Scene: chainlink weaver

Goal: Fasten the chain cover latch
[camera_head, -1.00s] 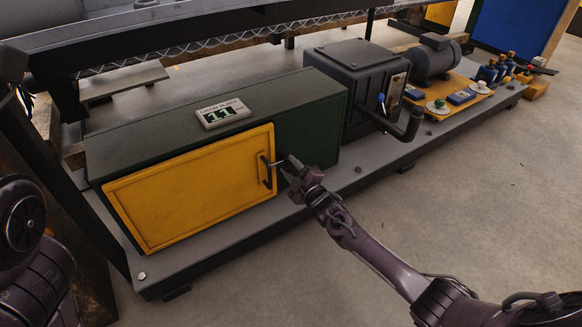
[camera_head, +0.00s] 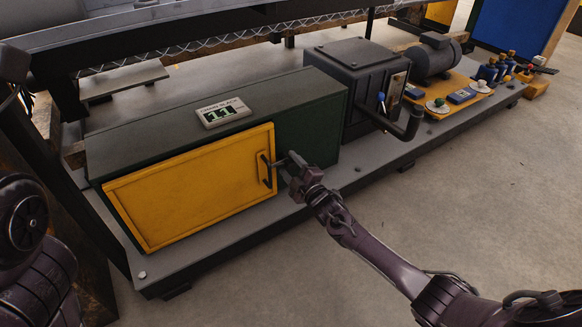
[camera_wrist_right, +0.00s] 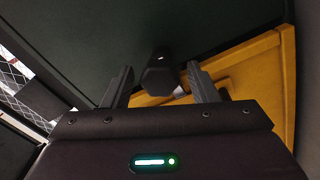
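The yellow chain cover (camera_head: 190,190) is on the front of a dark green box (camera_head: 222,112) and looks shut or nearly shut. A dark bar handle (camera_head: 266,171) is at its right edge. My right gripper (camera_head: 288,164) is just right of the handle, in front of the green panel. In the right wrist view a dark knob-like piece (camera_wrist_right: 160,76), probably the latch, is between the fingertips (camera_wrist_right: 160,84). The fingers are apart, with gaps on both sides of it. The yellow cover edge (camera_wrist_right: 262,62) is at the right there. My left gripper is out of view.
A display (camera_head: 223,113) sits on top of the box. Right of it are a black gearbox (camera_head: 355,80) with a bent dark pipe (camera_head: 412,122) and a grey motor (camera_head: 435,57). The grey base plate (camera_head: 225,232) runs below. The floor in front is open.

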